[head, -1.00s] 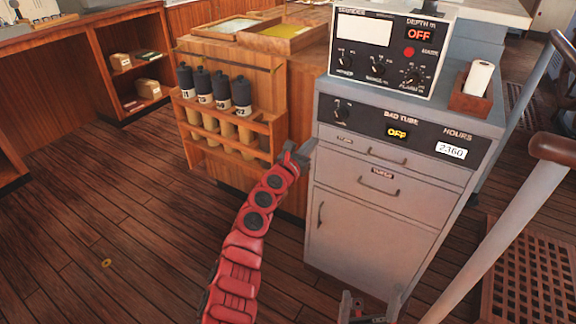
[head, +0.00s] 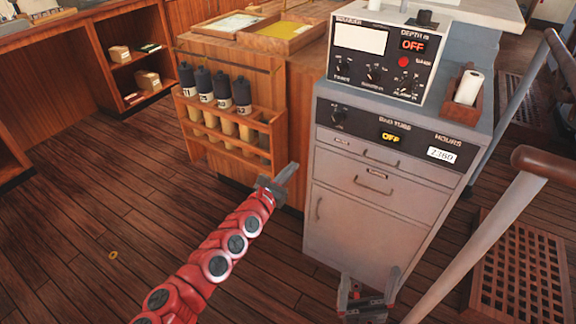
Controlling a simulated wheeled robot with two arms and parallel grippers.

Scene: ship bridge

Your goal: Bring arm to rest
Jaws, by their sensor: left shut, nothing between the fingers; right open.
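My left gripper (head: 287,174) is at the end of my red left arm in the head view. It is shut and empty, in front of the gap between the wooden tube rack and the grey cabinet. My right gripper (head: 369,284) shows at the bottom edge, low in front of the grey cabinet. Its fingers are apart with nothing between them. The rest of my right arm is out of view.
A grey cabinet (head: 340,222) carries a sounder unit (head: 377,88) and a small wooden box with a white roll. A wooden rack (head: 226,148) holds several dark-capped tubes. A white post (head: 480,245) with a wooden handrail stands at right. Floor at left is mostly clear.

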